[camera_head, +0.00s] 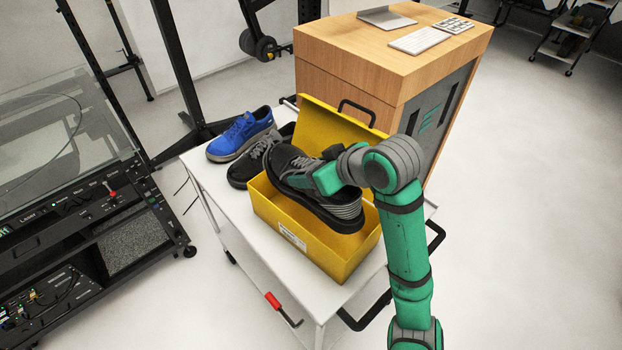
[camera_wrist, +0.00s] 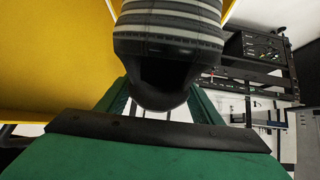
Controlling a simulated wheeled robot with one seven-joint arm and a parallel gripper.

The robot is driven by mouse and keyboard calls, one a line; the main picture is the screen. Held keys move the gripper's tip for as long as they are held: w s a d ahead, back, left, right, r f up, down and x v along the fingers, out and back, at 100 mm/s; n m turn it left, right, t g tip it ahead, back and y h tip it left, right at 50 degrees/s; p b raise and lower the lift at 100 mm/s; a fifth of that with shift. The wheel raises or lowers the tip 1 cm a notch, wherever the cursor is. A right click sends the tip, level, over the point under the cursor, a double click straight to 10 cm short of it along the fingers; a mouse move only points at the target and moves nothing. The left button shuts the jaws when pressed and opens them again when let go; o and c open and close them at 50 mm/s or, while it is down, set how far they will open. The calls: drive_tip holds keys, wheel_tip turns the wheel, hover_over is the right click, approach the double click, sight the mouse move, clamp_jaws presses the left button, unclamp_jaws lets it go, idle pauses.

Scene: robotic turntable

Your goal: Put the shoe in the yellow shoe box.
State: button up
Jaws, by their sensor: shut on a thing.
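A black shoe with a grey striped heel (camera_head: 312,191) is held by my gripper (camera_head: 318,177) over the open yellow shoe box (camera_head: 297,246). The shoe overlaps the box opening in the head view; its exact height relative to the rim is hard to tell. The box lid (camera_head: 338,124) stands raised at the back. In the wrist view the shoe's heel (camera_wrist: 168,40) sits between the fingers of my gripper (camera_wrist: 160,110), with the yellow box (camera_wrist: 50,55) behind on the left. The box floor is mostly hidden by the shoe.
A blue shoe (camera_head: 240,134) and another dark shoe (camera_head: 243,170) stand on the white cart (camera_head: 214,187) left of the box. A wooden cabinet (camera_head: 345,70) with a keyboard (camera_head: 419,40) stands behind. A glass-topped machine (camera_head: 70,150) is at the left.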

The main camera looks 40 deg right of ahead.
drive_tip(key=shift+w+f, duration=0.15)
drive_tip(key=shift+f, duration=1.55)
drive_tip(key=shift+f, duration=0.15)
drive_tip(key=o, duration=1.5)
drive_tip(key=shift+o, duration=0.2)
drive_tip(key=shift+r, duration=0.25)
drive_tip(key=v, duration=1.2)
drive_tip(key=shift+f, duration=0.1)
